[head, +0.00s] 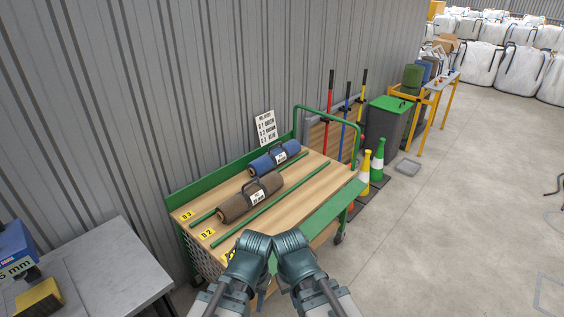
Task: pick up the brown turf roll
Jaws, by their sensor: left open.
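The brown turf roll (236,207) lies in the middle lane of a wooden-topped green cart (318,179), in the head view. It has a dark carry handle on top and a white label near its right end. My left gripper (254,243) is open, at the cart's front edge, nearer to me than the brown roll and apart from it. My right gripper (290,243) is close beside the left one. Its fingers are hidden, so its jaws cannot be read. Nothing shows held in either.
A grey table (105,268) stands at left, the corrugated wall behind. Cones (377,160) and a grey bin (388,122) stand right of the cart. Open floor lies at right.

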